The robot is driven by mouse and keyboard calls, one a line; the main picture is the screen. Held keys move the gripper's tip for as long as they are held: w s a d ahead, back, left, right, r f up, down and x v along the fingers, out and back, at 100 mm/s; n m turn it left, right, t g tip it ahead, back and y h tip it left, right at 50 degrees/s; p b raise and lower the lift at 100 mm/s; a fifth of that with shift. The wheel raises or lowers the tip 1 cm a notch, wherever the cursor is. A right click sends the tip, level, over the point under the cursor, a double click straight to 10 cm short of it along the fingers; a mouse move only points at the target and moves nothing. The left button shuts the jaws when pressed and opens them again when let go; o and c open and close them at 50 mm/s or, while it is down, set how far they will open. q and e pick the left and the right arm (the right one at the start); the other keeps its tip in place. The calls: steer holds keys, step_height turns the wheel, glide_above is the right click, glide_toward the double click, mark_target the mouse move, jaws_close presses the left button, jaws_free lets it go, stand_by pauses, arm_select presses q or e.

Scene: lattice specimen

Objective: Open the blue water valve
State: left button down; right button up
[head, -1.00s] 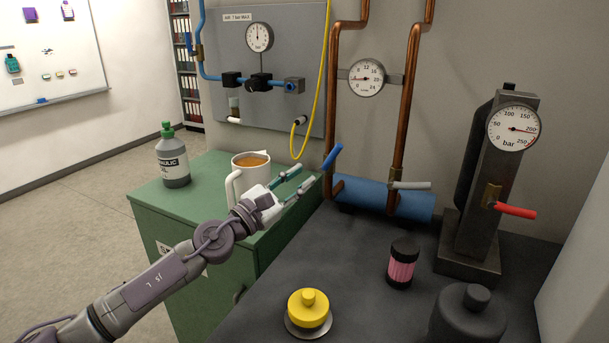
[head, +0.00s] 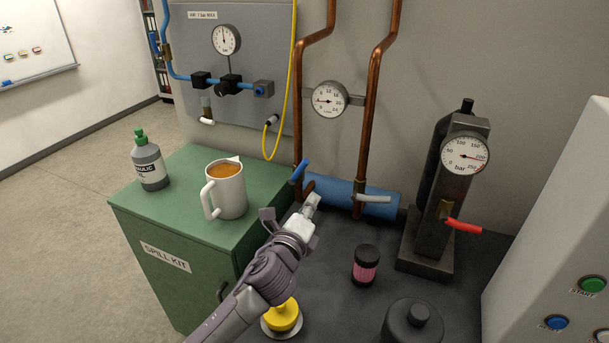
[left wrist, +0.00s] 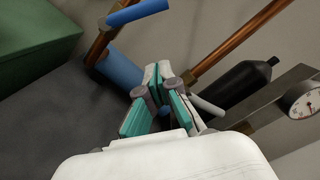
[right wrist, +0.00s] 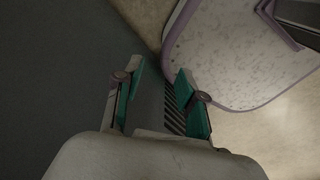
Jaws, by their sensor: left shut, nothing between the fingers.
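The blue water valve has a blue lever handle (head: 300,172) on the left copper pipe, tilted up to the right. It also shows at the top of the left wrist view (left wrist: 137,14). My left gripper (head: 314,199) is shut and empty, just below and right of the lever in the head view, apart from it as far as I can tell. In the left wrist view my left fingertips (left wrist: 165,72) are close together. My right gripper (right wrist: 161,80) shows only in its own wrist view, with its fingers apart and nothing between them.
A blue cylinder (head: 385,201) lies behind, with a grey lever (head: 372,198) on the right pipe. A mug (head: 227,193) stands on the green cabinet (head: 170,215). A pink-banded black jar (head: 365,266), yellow knob (head: 283,315) and red-levered gauge stand (head: 425,240) are nearby.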

mark_target(299, 171)
arm_select(q)
steer(key=w+a+r+p, duration=0.1)
steer(key=w+r+p, duration=0.1)
steer(key=w, duration=0.4)
steer(key=shift+a, duration=0.2)
